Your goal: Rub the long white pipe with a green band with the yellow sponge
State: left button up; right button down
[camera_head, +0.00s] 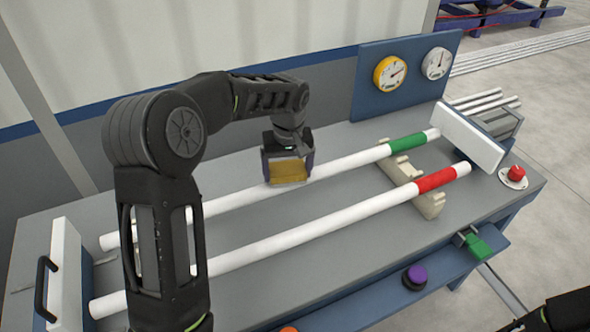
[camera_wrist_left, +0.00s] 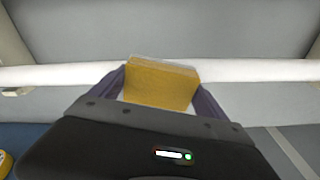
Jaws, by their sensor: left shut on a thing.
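The long white pipe with a green band (camera_head: 345,165) lies across the rear of the grey bench, its green band near the right end. My left gripper (camera_head: 287,172) is shut on the yellow sponge (camera_head: 289,171) over the middle of this pipe. In the left wrist view the sponge (camera_wrist_left: 162,84) sits between the two fingers, right against or just in front of the white pipe (camera_wrist_left: 245,70); I cannot tell whether they touch. A second white pipe with a red band (camera_head: 340,222) lies parallel in front. My right gripper is not in view; only a dark arm part shows at the lower right.
Cream supports (camera_head: 428,204) hold the pipes at the right. White end plates stand at the left (camera_head: 64,272) and right (camera_head: 467,134). A gauge panel (camera_head: 420,100) is behind. A red button (camera_head: 516,173), purple knob (camera_head: 415,275) and green-handled vise (camera_head: 478,244) line the front and right edges.

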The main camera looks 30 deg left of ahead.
aim_at(272, 173)
pick_arm(q)
jog(key=shift+s+a, duration=0.35)
jog(key=shift+s, duration=0.1)
jog(key=shift+s+a, duration=0.1)
jog(key=shift+s+a+f+b, duration=0.1)
jog(key=shift+s+a+b, duration=0.5)
jog(key=shift+s+a, duration=0.35)
jog(key=shift+s, duration=0.4)
jog(key=shift+a, duration=0.1)
jog(key=shift+s+a, duration=0.35)
jog(key=shift+s, duration=0.15)
jog(key=shift+s+a+b, duration=0.3)
jog(key=shift+s+a, duration=0.45)
jog(key=shift+s, duration=0.15)
